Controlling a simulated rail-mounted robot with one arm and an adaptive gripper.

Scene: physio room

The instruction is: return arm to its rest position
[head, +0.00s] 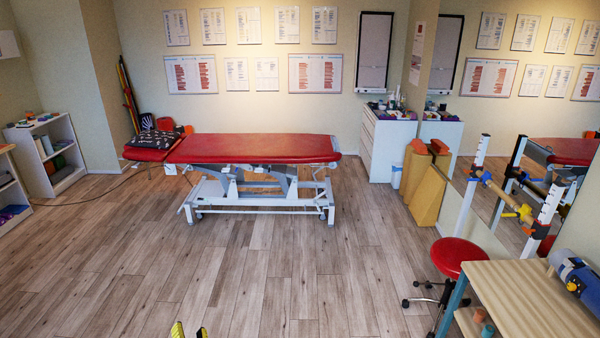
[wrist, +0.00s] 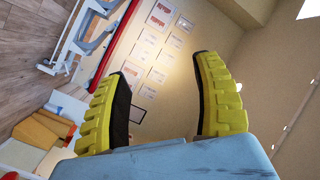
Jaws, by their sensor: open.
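My gripper (wrist: 165,105) is open and empty in the wrist view, its two yellow-padded fingers spread apart with only wall posters and wall seen between them. In the head view, only the yellow tips of my gripper (head: 188,330) show at the bottom edge, left of the middle, above the wooden floor. Nothing is between the fingers. The rest of my arm is hidden below the head picture.
A red treatment table (head: 260,149) stands at the back middle. A red stool (head: 457,256) and a wooden table (head: 530,300) stand at the lower right. A white shelf (head: 66,160) is at the left. The wooden floor (head: 270,280) in the middle is clear.

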